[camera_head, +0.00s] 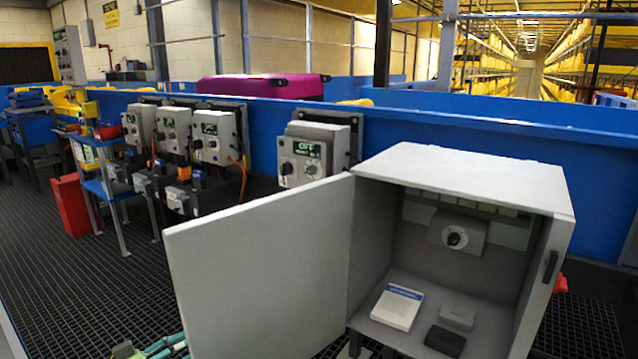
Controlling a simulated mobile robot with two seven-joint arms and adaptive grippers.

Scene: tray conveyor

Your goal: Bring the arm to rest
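Neither of my grippers can be made out in the head view, so I cannot see whether they are open or shut. A grey metal cabinet (480,171) stands at the right with its door (258,268) swung open to the left. Inside it are a white booklet or box with blue print (397,306), a small grey block (457,317) and a dark block (445,341). A rotary switch (456,238) is mounted on the cabinet's back wall.
Several grey control boxes, one of them (305,155) nearest, line the blue conveyor wall (480,128). A magenta case (262,87) lies behind it. A blue cart (100,165) and a red bin (72,205) stand at left.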

